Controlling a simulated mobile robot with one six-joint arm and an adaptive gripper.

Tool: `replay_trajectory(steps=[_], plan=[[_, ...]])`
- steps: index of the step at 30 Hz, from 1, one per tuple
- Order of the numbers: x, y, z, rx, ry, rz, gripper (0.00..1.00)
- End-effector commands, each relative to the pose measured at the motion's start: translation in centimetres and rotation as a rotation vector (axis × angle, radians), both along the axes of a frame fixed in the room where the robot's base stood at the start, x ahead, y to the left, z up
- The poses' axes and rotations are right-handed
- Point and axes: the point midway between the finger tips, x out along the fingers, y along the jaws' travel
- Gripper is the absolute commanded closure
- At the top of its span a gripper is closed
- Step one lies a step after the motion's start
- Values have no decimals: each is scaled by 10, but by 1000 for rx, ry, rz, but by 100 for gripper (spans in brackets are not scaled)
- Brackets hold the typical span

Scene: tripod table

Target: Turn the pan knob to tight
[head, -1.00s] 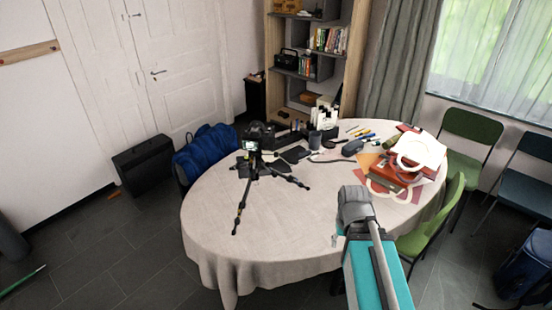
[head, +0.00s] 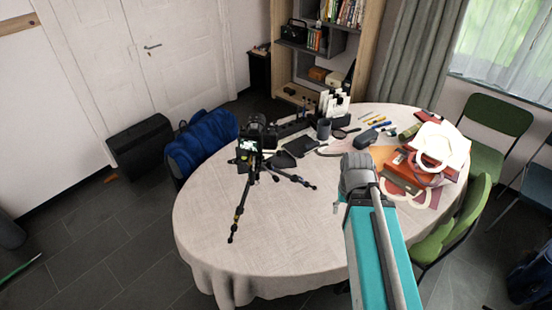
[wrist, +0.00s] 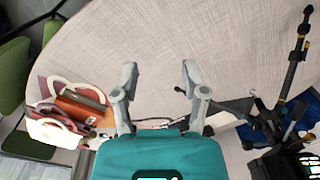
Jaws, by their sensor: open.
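A black camera (head: 248,145) sits on a black tripod (head: 240,212) that stands with its legs spread on the cloth-covered table (head: 290,240). The pan knob is too small to make out on the dark tripod head. In the wrist view the tripod (wrist: 288,75) is at the right edge, with one leg's foot near my right finger. My gripper (wrist: 160,76) is open and empty, its two grey fingers apart above the tablecloth. It is to the side of the tripod, with no visible contact. In the head view my arm hides the fingers.
Bags and books (head: 408,175) are piled at the table's right side. A mug (head: 323,129), pens and a white file holder (head: 333,103) stand at the back. Green chairs (head: 455,225) are at the right.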

Motion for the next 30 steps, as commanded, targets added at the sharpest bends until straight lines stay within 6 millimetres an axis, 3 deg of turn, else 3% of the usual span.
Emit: replay_trajectory(steps=[13,15,19,22,30], plan=[[0,0,0,0,0,0,43],[0,0,0,1,0,1,32],[2,2,-4,15,-2,14,32],[7,6,-11,46,-6,43,32],[35,41,-46,239,-56,232,32]])
